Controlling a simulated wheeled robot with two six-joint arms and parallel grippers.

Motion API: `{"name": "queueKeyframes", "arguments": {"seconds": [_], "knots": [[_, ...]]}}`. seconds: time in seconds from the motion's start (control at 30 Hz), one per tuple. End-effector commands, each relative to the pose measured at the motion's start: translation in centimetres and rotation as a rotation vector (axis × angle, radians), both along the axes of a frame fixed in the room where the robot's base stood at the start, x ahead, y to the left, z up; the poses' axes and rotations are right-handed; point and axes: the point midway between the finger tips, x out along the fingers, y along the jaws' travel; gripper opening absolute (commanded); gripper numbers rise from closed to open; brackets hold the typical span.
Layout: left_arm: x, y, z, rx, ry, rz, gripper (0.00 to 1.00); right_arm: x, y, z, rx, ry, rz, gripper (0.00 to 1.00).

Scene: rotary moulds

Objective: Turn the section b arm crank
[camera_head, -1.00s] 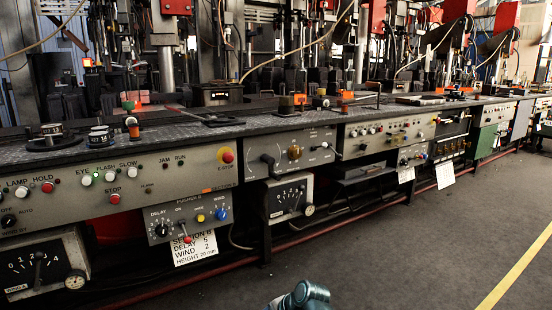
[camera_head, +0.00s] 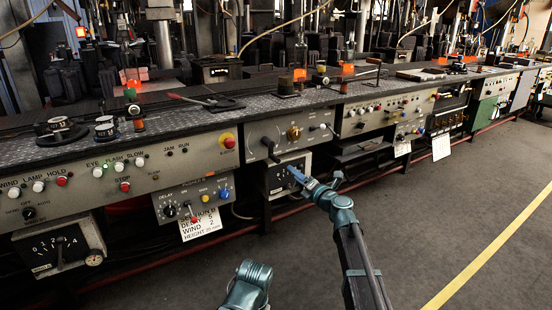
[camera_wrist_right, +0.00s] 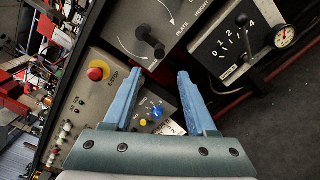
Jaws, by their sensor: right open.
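A black crank (camera_head: 268,148) sticks out from the left part of a grey panel (camera_head: 262,132) under the bench edge, right of the E-stop panel. It also shows in the right wrist view (camera_wrist_right: 150,42), just beyond the fingertips. My right gripper (camera_head: 292,172) is in front of the gauge box below the panel, lower right of the left crank. In the right wrist view its two blue fingers (camera_wrist_right: 160,73) are apart with nothing held between them. My left gripper is out of view.
The gauge box (camera_head: 276,185) hangs below the panel. A red E-stop button (camera_head: 228,141), a pusher box with knobs (camera_head: 183,204) and a section B card (camera_head: 202,226) are to the left. The dark floor (camera_head: 440,220) in front is clear.

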Motion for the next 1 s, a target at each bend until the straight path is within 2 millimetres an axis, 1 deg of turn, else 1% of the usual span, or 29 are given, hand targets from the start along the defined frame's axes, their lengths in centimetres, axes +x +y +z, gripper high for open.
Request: {"name": "queueKeyframes", "arguments": {"seconds": [0.17, 0.4, 0.6, 0.8, 1.0], "knots": [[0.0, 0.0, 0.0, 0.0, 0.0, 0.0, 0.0, 1.9, 1.0, -0.1, -0.003, -0.001, 0.002, 0.57], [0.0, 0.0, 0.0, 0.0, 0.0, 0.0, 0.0, 6.3, 3.6, -0.1, -0.005, -0.001, 0.004, 0.57], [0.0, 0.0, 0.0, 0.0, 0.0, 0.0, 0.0, 9.4, 5.4, -0.1, -0.005, -0.001, 0.002, 0.57], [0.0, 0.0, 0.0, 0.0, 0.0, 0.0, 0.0, 11.2, 6.5, -0.1, -0.005, -0.001, 0.003, 0.57], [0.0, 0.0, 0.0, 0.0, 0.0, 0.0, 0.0, 11.8, 6.9, -0.1, -0.006, -0.002, 0.002, 0.57]]}}
